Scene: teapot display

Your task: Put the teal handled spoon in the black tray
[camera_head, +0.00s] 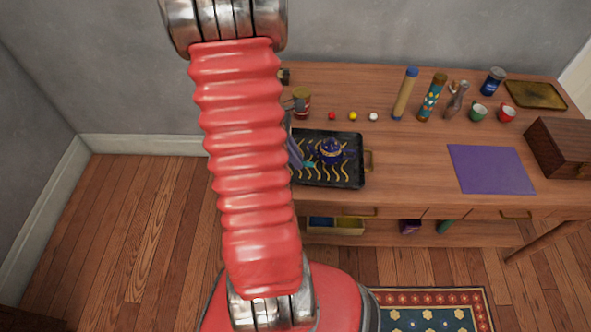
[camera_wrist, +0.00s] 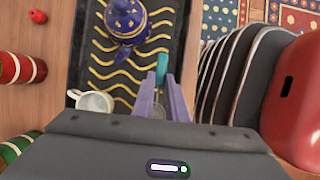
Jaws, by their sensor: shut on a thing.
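The black tray (camera_head: 350,182) with wavy yellow lines lies on the wooden table, partly behind my arm in the head view; the wrist view shows its dark rim (camera_wrist: 181,20). A blue teapot with gold marks (camera_head: 331,150) stands on the tray and also shows in the wrist view (camera_wrist: 124,20). My purple-fingered gripper (camera_wrist: 162,92) is shut on the teal handled spoon (camera_wrist: 162,65), above the tray and beside the teapot. The teal handle shows past the fingertips; the rest of the spoon is mostly hidden. In the head view my gripper (camera_head: 298,155) is partly hidden by my arm.
A whitish cup (camera_wrist: 95,102) is near the tray's corner. Small red, yellow and white balls (camera_head: 353,116) lie behind the tray, with a can (camera_head: 302,103) left of them. Tall tubes (camera_head: 405,94) and mugs (camera_head: 507,112) stand farther right. A purple mat (camera_head: 490,169) lies right.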

